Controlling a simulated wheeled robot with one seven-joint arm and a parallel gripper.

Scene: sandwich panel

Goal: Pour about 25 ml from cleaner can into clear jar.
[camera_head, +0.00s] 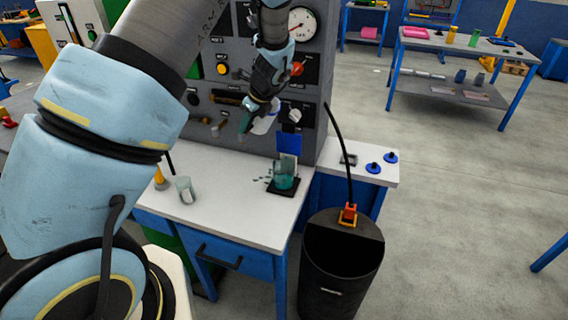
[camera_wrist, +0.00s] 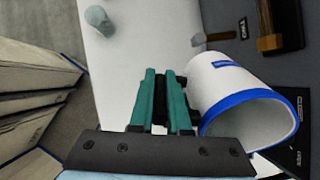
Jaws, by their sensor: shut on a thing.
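My gripper (camera_head: 247,121) is above the white worktop, in front of the grey panel. Its teal fingers (camera_wrist: 160,98) are shut on the white can (camera_wrist: 238,95), which has a blue rim and a blue label. In the wrist view the can is tilted, with its wide open mouth toward the camera; no contents can be made out. The can also shows in the head view (camera_head: 265,122), partly hidden by my gripper. The clear jar (camera_head: 284,176), which looks teal inside, stands upright on a black pad (camera_head: 283,190), below and right of my gripper. No stream shows between them.
A pale grey cup (camera_head: 185,189) and a yellow-orange item (camera_head: 160,178) stand at the worktop's left. Dark specks lie beside the pad. The panel (camera_head: 225,110) carries knobs and a gauge close behind my gripper. A black bin (camera_head: 341,270) stands at front right.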

